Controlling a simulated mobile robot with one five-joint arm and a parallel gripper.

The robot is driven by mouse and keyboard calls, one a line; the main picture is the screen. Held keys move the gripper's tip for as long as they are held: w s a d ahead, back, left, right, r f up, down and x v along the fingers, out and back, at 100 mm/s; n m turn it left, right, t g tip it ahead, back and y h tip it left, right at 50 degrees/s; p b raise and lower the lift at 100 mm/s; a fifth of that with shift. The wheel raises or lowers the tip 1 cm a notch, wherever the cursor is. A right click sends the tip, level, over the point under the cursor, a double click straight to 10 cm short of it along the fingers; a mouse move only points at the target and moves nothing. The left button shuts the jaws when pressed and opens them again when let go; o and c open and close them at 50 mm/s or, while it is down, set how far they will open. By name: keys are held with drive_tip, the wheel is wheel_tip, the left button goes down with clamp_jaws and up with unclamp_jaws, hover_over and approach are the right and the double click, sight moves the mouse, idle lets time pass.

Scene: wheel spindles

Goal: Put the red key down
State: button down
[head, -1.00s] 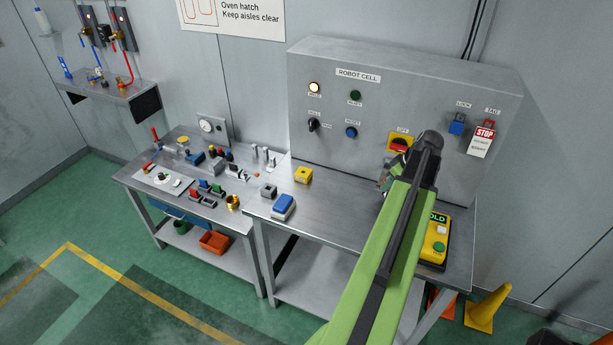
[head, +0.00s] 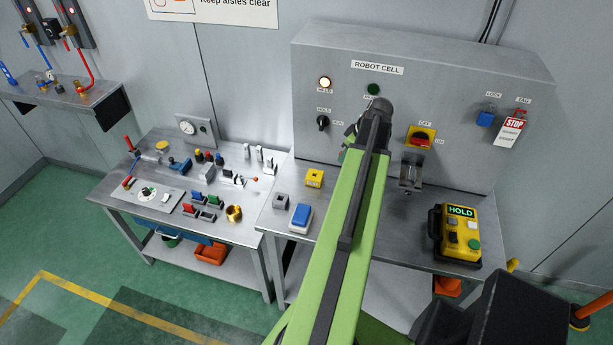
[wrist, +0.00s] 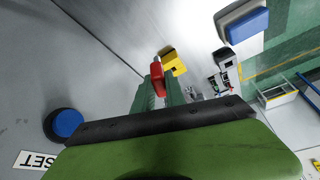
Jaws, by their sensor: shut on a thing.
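The red key (wrist: 157,77) shows in the wrist view between the fingertips of my gripper (wrist: 160,88). My gripper is shut on it and holds it up off the bench. In the head view my gripper (head: 352,132) is mostly hidden behind the end of my arm, in front of the robot cell panel. The key cannot be seen there. A yellow block (head: 314,178) stands on the bench to the left of my arm. It also shows in the wrist view (wrist: 174,63), just beyond the key; I cannot tell the gap.
The panel (head: 450,95) carries a red and yellow switch (head: 421,137) and a knob (head: 323,122). A blue-topped box (head: 301,215) and a grey block (head: 280,201) sit near the yellow block. A HOLD pendant (head: 456,236) stands at right. A blue button (wrist: 66,124) is close to my wrist.

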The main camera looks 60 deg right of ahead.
drive_tip(key=shift+s+r, duration=0.1)
drive_tip(key=shift+s, duration=0.3)
drive_tip(key=b, duration=0.7)
approach(312, 173)
drive_tip(key=shift+w+d+f, duration=0.2)
drive_tip(key=shift+w+f, duration=0.55)
drive_tip(key=shift+f, duration=0.1)
drive_tip(key=b+x, duration=0.4)
drive_tip(key=shift+s+a+f, duration=0.15)
drive_tip(key=shift+s+f, duration=0.2)
drive_tip(key=shift+r, duration=0.2)
drive_tip(key=shift+f, duration=0.1)
drive_tip(key=c, duration=1.8)
unclamp_jaws()
drive_tip(key=shift+f, duration=0.1)
drive_tip(key=o, duration=0.4)
drive_tip(key=shift+o, duration=0.2)
